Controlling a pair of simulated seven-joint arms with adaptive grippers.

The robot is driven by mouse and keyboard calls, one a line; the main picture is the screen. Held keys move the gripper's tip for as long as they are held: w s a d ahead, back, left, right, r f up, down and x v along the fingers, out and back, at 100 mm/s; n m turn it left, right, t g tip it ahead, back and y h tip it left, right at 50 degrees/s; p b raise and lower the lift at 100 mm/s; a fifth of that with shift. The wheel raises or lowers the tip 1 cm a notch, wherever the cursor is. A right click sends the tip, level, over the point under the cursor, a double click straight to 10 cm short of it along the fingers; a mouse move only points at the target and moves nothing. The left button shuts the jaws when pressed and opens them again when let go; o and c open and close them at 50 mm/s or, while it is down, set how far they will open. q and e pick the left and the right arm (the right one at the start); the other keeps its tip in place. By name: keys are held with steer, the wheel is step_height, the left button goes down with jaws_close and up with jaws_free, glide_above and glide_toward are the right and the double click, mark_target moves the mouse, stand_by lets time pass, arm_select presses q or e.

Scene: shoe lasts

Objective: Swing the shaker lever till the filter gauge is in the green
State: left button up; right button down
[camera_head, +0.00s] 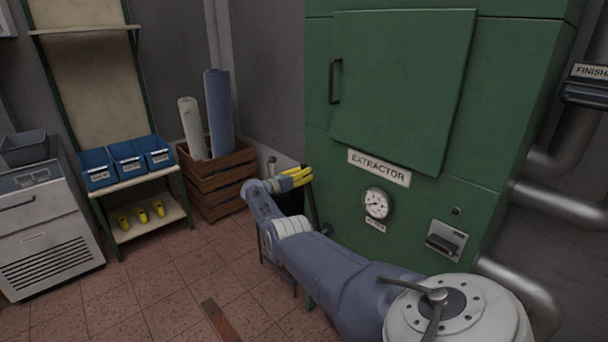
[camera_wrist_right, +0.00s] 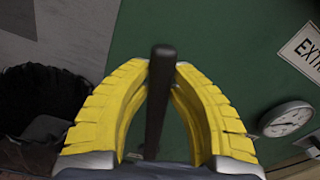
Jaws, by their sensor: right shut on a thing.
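The green extractor (camera_head: 480,100) fills the right half of the head view. Its round white filter gauge (camera_head: 377,203) sits below the EXTRACTOR sign, and the needle is too small to read against any coloured zone. The gauge also shows at the right of the right wrist view (camera_wrist_right: 287,118). My right gripper (camera_head: 299,176), with yellow fingers, is at the extractor's left side. In the right wrist view its fingers are shut around the dark shaker lever (camera_wrist_right: 160,90), whose end sticks out past the fingertips. My left gripper is not in view.
A dark bin (camera_wrist_right: 42,100) stands beside the extractor. A wooden crate (camera_head: 215,185) with two rolls is behind my gripper. A shelf of blue bins (camera_head: 127,160) stands at the left. The tiled floor (camera_head: 150,290) in front is mostly clear.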

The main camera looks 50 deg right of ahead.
steer(key=c, duration=1.7)
jaws_free()
steer(key=shift+w+r, duration=0.15)
steer(key=o, duration=0.4)
steer(key=shift+w, duration=0.15)
steer(key=shift+o, duration=0.5)
steer(key=shift+f, duration=0.2)
steer(key=shift+a, duration=0.1)
steer(key=w+a, duration=0.1)
steer(key=a, duration=1)
steer(key=shift+w+a, duration=0.35)
steer(key=shift+w, duration=0.05)
